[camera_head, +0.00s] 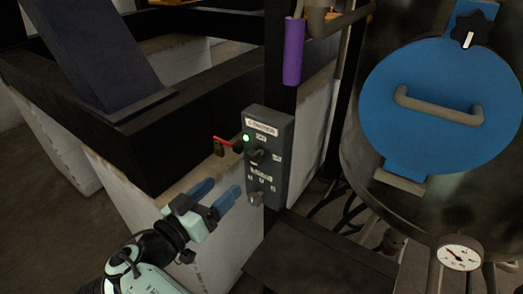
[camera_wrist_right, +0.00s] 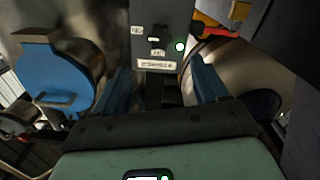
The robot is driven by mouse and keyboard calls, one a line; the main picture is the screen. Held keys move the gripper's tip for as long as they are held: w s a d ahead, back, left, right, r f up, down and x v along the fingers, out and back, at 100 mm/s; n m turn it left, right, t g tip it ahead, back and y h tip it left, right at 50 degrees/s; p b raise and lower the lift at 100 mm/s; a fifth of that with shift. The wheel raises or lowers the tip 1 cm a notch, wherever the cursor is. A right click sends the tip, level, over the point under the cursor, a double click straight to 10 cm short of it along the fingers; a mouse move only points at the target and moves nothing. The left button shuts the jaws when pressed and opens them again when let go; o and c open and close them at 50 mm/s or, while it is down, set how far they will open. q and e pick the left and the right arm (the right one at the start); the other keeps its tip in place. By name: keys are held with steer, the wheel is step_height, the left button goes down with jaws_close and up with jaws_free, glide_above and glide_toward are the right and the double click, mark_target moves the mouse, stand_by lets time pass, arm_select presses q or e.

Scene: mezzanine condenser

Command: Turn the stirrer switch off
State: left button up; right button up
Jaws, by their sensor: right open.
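A grey control box (camera_head: 283,165) is mounted on a dark post, with small labels too blurred to read. A black rotary switch (camera_head: 257,155) sits on its upper part, beside a lit green lamp (camera_head: 246,138). A second switch (camera_head: 257,198) is lower on the box. I cannot read which one is the stirrer switch. My right gripper (camera_head: 220,187) is open and empty, with blue fingers, left of and near the box. In the right wrist view the box (camera_wrist_right: 172,18) appears upside down beyond the spread fingers (camera_wrist_right: 162,82), with the black switch (camera_wrist_right: 157,40) between them. My left gripper is not in view.
A red lever with a padlock (camera_head: 220,150) sticks out just left of the box. A purple pipe sleeve (camera_head: 293,52) hangs above it. A metal vessel with a blue hatch (camera_head: 430,105) and a gauge (camera_head: 459,253) stands at the right. A low wall (camera_head: 150,200) is behind my gripper.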

mark_target(250, 160)
steer(key=p+x, duration=0.2)
steer(key=x, duration=1)
steer(key=shift+w+d+p, duration=0.15)
steer(key=shift+w+p, duration=0.15)
steer(key=shift+c, duration=0.3)
steer(key=c, duration=0.9)
